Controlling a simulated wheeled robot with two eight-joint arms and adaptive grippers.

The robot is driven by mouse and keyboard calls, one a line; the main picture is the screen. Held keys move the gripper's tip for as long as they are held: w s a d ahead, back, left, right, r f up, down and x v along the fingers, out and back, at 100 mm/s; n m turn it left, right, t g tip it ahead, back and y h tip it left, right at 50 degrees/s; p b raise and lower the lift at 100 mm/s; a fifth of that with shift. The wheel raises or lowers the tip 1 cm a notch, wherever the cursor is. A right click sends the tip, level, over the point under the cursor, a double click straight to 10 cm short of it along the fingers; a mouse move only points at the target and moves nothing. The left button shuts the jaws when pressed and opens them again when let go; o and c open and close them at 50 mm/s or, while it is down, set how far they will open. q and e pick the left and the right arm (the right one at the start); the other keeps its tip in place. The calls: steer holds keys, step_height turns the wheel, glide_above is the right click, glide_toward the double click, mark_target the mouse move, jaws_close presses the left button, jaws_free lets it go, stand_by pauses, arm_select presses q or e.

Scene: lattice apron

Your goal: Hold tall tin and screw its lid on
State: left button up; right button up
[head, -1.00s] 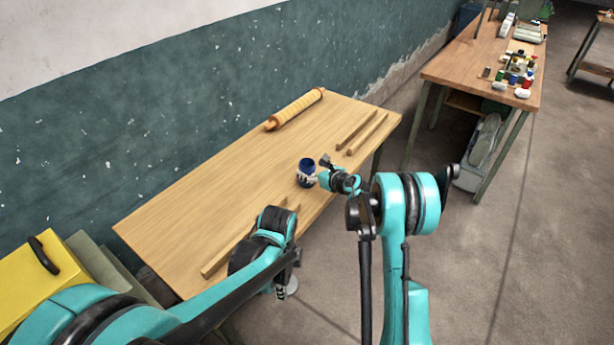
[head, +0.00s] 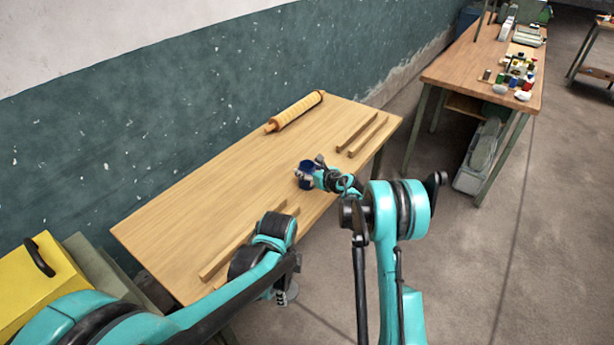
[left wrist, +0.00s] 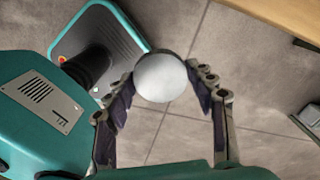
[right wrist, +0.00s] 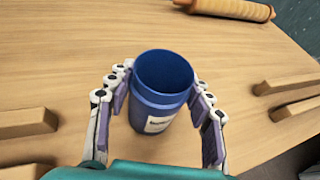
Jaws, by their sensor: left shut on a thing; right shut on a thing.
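The tall tin (head: 304,170) is dark blue and upright at the table's right front part. In the right wrist view the tin (right wrist: 158,112) has an open top and a white label. My right gripper (head: 312,176) is shut on it, with a finger on each side. Whether the tin's base touches the table cannot be told. My left gripper (head: 284,294) is off the table's front edge, above the floor. In the left wrist view it is shut on the lid (left wrist: 160,77), a round silvery disc between its fingertips.
The wooden table (head: 200,210) carries a ribbed wooden roller (head: 295,112) at the back. A yellow box (head: 35,280) stands at left.

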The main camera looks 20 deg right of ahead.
steer(key=shift+r, duration=0.1)
